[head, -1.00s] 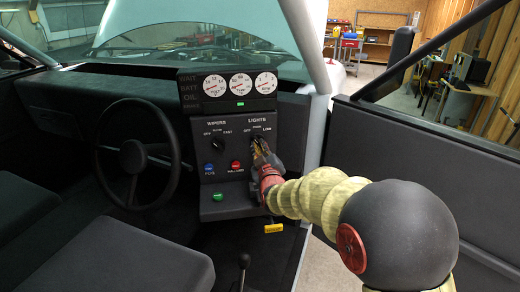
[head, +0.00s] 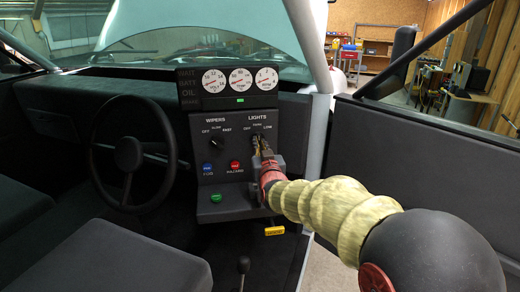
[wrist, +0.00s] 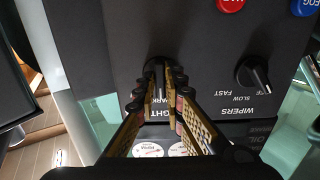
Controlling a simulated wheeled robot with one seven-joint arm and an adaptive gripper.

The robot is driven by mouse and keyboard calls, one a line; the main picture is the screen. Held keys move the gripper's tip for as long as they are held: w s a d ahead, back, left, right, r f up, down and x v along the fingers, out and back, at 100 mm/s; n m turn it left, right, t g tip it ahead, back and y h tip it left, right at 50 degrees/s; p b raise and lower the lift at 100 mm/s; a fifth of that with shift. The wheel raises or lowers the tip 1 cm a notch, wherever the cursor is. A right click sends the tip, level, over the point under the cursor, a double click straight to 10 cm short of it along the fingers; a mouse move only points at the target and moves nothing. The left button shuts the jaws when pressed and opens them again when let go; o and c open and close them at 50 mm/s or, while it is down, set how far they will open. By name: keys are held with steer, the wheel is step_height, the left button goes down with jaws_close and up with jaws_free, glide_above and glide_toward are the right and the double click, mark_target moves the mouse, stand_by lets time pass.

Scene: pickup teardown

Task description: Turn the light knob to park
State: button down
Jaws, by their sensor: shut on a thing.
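The light knob (wrist: 158,66) is a dark round knob on the black dash panel, under the LIGHTS label with its OFF, PARK and LOW marks. My gripper (head: 257,142) reaches it from the front right. In the wrist view, where the panel appears upside down, the two yellow-patterned fingers of my gripper (wrist: 162,72) are closed on the knob from both sides. The fingers cover most of the knob, so which mark it points to is hard to tell. Part of the PARK label shows between the fingers.
The wipers knob (head: 216,142) is left of the lights. Below are a blue button (head: 208,169), a red button (head: 234,165) and a green button (head: 216,198). Gauges (head: 240,80) sit above. The steering wheel (head: 130,155) is at left, the door (head: 420,150) at right.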

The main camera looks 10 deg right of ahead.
stand_by(0.4)
steer(key=c, duration=1.9)
jaws_free()
steer(key=shift+s, duration=0.1)
steer(key=s, duration=1.1)
steer(key=shift+s+a, duration=0.4)
steer(key=shift+f, duration=0.1)
